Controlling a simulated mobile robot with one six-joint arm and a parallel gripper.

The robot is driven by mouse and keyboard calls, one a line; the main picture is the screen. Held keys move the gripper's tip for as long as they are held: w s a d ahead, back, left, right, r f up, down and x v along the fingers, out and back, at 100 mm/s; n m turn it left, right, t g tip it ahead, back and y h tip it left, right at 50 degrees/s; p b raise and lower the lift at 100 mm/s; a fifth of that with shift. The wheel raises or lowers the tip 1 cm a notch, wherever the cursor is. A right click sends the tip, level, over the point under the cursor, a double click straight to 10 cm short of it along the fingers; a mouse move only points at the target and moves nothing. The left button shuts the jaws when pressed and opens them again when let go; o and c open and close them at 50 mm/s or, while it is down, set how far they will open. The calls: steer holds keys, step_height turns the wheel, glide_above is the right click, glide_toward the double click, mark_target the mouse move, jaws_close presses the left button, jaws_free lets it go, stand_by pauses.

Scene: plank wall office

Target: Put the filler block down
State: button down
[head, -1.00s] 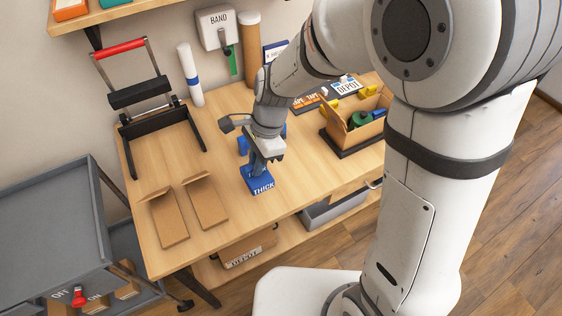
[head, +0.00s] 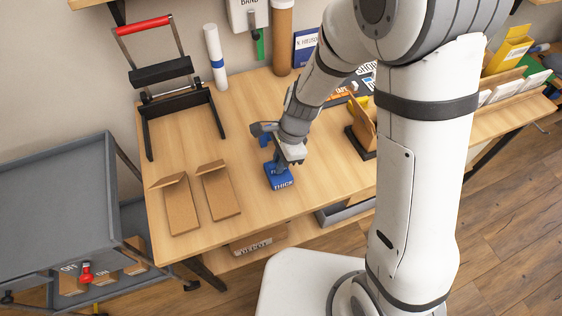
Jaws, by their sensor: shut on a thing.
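The blue block (head: 281,182) marked THICK is at the middle of the wooden table (head: 265,216), below my gripper. My gripper (head: 279,166) points down and is shut on the blue block's upper part. The fingers are partly hidden by the wrist. The block's base looks to be at or very near the tabletop; I cannot tell whether it touches.
Two brown cardboard pieces (head: 220,192) lie left of the block. A black frame with a red handle (head: 144,25) stands at the back left. A grey cart (head: 60,190) is at the left. Tabletop in front of the block is clear.

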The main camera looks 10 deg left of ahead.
steer(key=shift+f, duration=0.25)
steer(key=shift+f, duration=0.1)
steer(key=c, duration=1.4)
jaws_free()
steer(key=shift+c, duration=0.2)
steer(key=p+v, duration=0.1)
steer(key=v, duration=1.1)
steer(key=s+d+r+n+t+h, duration=0.1)
steer(key=s+d+r+n, duration=0.2)
steer(key=d, duration=0.4)
steer(key=s+d+r+n+t, duration=0.2)
steer(key=s+d+r+n, duration=0.1)
steer(key=d, duration=0.4)
steer(key=s+d+r+n+t+h, duration=0.1)
steer(key=s+d+r+n, duration=0.2)
steer(key=d, duration=0.4)
steer(key=r+n, duration=0.1)
steer(key=n, duration=0.1)
steer(key=shift+r+n+h, duration=0.25)
steer(key=shift+n+h, duration=0.05)
steer(key=shift+n, duration=0.1)
